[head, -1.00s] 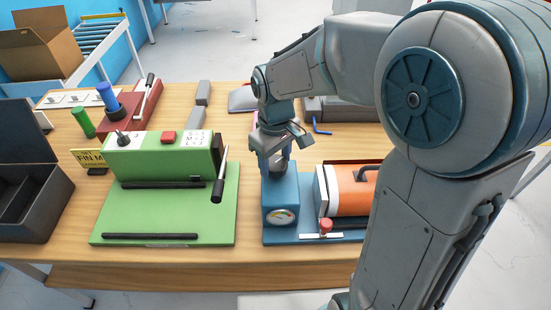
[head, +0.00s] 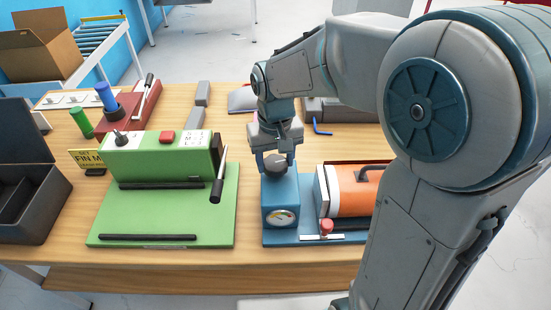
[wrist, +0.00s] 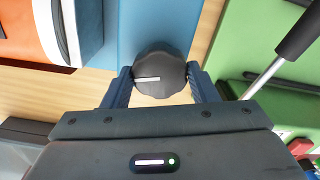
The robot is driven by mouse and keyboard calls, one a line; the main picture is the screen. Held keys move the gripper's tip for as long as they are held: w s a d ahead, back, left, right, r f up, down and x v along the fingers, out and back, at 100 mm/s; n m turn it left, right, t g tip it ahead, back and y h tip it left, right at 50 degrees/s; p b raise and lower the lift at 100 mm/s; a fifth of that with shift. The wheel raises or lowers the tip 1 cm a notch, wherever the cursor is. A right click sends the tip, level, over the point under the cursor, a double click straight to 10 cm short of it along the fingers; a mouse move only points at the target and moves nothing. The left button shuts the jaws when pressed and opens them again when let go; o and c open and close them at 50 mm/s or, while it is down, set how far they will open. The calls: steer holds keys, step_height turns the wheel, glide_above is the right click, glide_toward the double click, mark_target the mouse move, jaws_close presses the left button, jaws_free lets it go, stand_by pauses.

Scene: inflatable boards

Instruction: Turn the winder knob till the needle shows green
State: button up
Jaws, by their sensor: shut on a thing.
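The winder knob (head: 275,164) is a dark grey, faceted round knob on top of the blue winder box (head: 281,193). In the wrist view the knob (wrist: 160,76) shows a white pointer line toward the left. My gripper (head: 275,160) points down over the box, and its two blue fingers are shut on the knob from both sides. The gauge (head: 283,217) on the front of the box has a pale dial with coloured segments along its arc. The needle is too small to tell against the segments.
An orange cylinder unit (head: 352,190) with a dark handle stands right of the box. A red knob (head: 326,227) sits at its front. A green machine (head: 163,160) with a black-gripped lever (head: 218,180) stands left. A dark open bin (head: 30,200) is far left.

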mark_target(275, 162)
stand_by(0.3)
steer(key=o, duration=1)
steer(key=shift+r, duration=0.15)
step_height(275, 162, up, 14)
steer(key=shift+f, duration=0.2)
